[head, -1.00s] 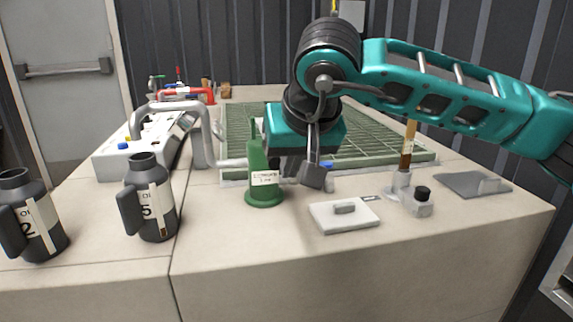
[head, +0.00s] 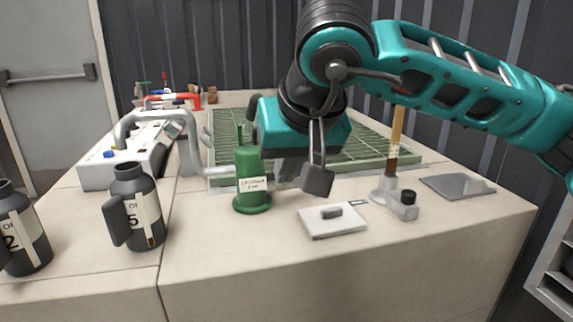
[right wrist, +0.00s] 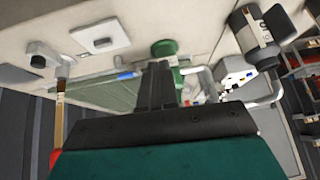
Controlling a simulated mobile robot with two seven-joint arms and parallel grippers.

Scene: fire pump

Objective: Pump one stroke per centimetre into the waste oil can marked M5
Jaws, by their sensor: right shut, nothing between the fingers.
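The green pump (head: 250,183) stands upright on the bench, with a white label and a thin rod at its top left. Its green base also shows in the right wrist view (right wrist: 165,48). The dark can marked 5 (head: 135,205) stands left of it, handle to the left; a small brown patch is low on its label strip. A dark can marked 2 (head: 22,228) is at the far left edge. My right gripper (head: 285,172) is shut and empty, just right of the pump body. I cannot tell whether they touch. My left gripper is out of view.
A white plate (head: 332,222) lies in front. An upright tan-and-brown stick (head: 396,140), a small black-capped bottle (head: 404,205) and a grey plate (head: 457,186) are to the right. A green grating (head: 375,145) and a grey pipe (head: 185,140) lie behind. The front middle of the bench is clear.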

